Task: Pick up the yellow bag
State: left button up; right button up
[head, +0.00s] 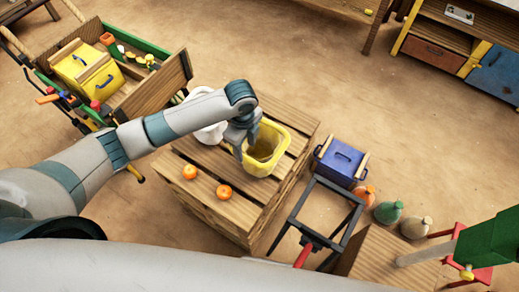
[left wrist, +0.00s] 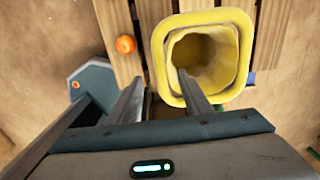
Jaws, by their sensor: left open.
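The yellow bag (head: 262,150), open at the top like a bucket, stands upright on a slatted wooden crate (head: 219,205). In the left wrist view the bag (left wrist: 240,50) shows its thick rim and hollow inside. My left gripper (head: 240,142) is at the bag's left side, open. In the left wrist view the fingers of this gripper (left wrist: 158,90) straddle the bag's near-left rim: one overlaps the opening, the other is outside. I cannot tell whether either finger touches the bag. My right gripper is not in view.
Two oranges (head: 224,191) lie on the crate's near side. A white object (head: 207,132) is partly hidden behind my left arm. A blue box (head: 340,163) and several small sacks (head: 388,212) are to the right. A cart (head: 160,83) with a yellow box stands upper left.

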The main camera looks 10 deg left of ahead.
aim_at(247, 157)
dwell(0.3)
pick_arm(q)
jog(key=shift+f+p, duration=0.4)
jog(key=shift+f, duration=0.05)
notch_tip(247, 157, down, 3)
jog(key=shift+w+d+p, duration=0.1)
jog(key=shift+p, duration=0.55)
jog(key=shift+f, duration=0.65)
jog(key=shift+c, duration=0.7)
grip_shut()
